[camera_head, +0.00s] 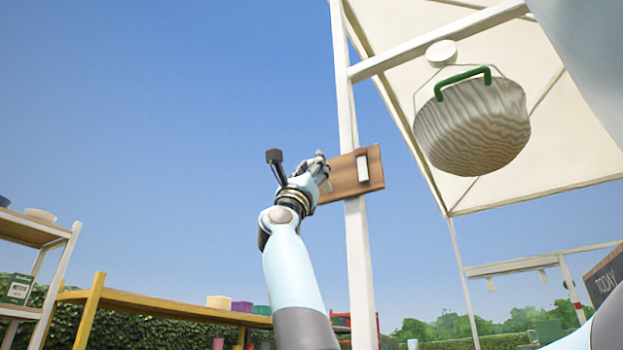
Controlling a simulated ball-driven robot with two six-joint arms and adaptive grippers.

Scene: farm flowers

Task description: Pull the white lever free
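The white lever (363,168) is a small upright piece on the right part of a brown wooden board (341,183). The board is fixed to a white post (358,250).
Shelves with pots stand at left (30,232), and a yellow-brown bench (160,307) is low behind my arm. Open sky lies left of the board.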

